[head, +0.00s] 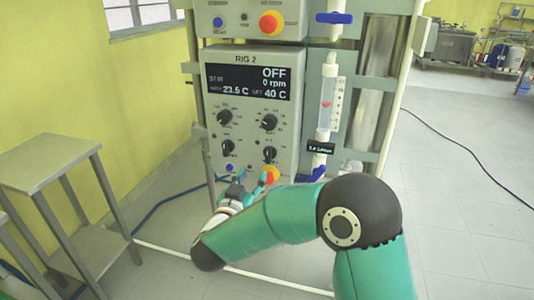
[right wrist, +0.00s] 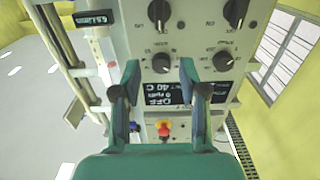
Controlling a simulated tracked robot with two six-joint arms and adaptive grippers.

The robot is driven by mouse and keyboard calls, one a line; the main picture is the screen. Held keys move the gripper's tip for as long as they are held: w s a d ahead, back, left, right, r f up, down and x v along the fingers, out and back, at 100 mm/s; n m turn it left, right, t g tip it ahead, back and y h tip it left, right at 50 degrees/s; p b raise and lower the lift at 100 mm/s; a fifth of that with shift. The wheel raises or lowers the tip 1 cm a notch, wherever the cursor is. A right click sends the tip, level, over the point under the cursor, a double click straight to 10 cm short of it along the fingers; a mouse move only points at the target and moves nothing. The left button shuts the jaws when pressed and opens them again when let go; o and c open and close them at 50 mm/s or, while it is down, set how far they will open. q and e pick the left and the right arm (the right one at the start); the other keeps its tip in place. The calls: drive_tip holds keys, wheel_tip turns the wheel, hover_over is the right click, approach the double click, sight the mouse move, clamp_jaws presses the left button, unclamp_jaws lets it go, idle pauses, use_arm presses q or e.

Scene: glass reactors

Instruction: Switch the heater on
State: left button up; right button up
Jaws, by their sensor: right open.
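The RIG 2 control panel (head: 244,83) faces me in the head view. Its display (head: 248,81) reads OFF, 0 rpm, about 23.6 C and SET 40 C. Below are two upper knobs, left (head: 225,117) and right (head: 269,122), and two lower knobs, left (head: 228,147) and right (head: 270,154); their labels are too small to read. My right gripper (head: 251,178) is open and empty, in front of the panel's lower edge. In the upside-down right wrist view, the upper right knob (right wrist: 161,62) appears between my right gripper's fingertips (right wrist: 160,72); contact cannot be told. My left gripper is out of view.
A flow tube (head: 326,103) and blue valve handle (head: 312,174) stand to the right. A metal table (head: 50,150) is at the left.

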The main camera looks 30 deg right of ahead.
sight(268, 150)
drive_tip(key=x, duration=1.3)
drive_tip(key=shift+w+d+p, duration=0.2)
drive_tip(key=shift+w+p, duration=0.1)
drive_tip(key=shift+p, duration=0.1)
drive_tip(key=shift+s, duration=0.1)
clamp_jaws()
